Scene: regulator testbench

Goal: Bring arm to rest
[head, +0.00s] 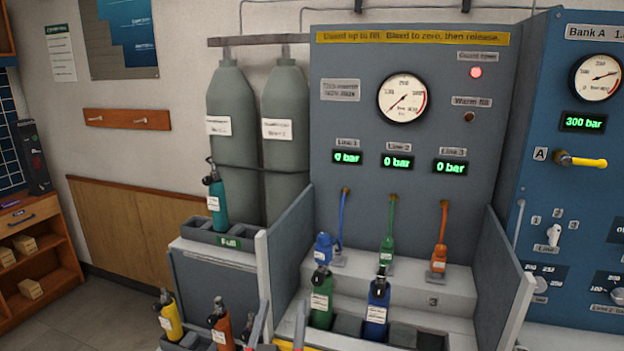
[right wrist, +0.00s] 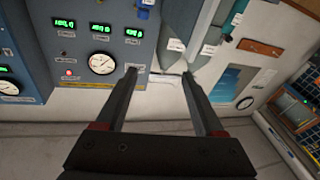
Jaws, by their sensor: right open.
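My right gripper (head: 278,326) shows at the bottom edge of the head view, low in front of the bench. In the right wrist view its two fingers (right wrist: 158,75) stand apart with nothing between them. That view is turned over and shows the grey panel, a gauge and the wall beyond the fingertips. My left gripper is in neither view. A green bottle (head: 321,298) and a blue bottle (head: 377,305) stand in the bench slots. A teal bottle (head: 216,200) stands in the rack labelled Full (head: 192,229).
A yellow bottle (head: 168,316) and an orange bottle (head: 220,325) stand at the bottom left, close to my gripper. Side walls (head: 291,250) flank the bench. Blue, green (head: 387,250) and orange hoses hang above it. Line displays read 0 bar. A red lamp (head: 476,72) is lit.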

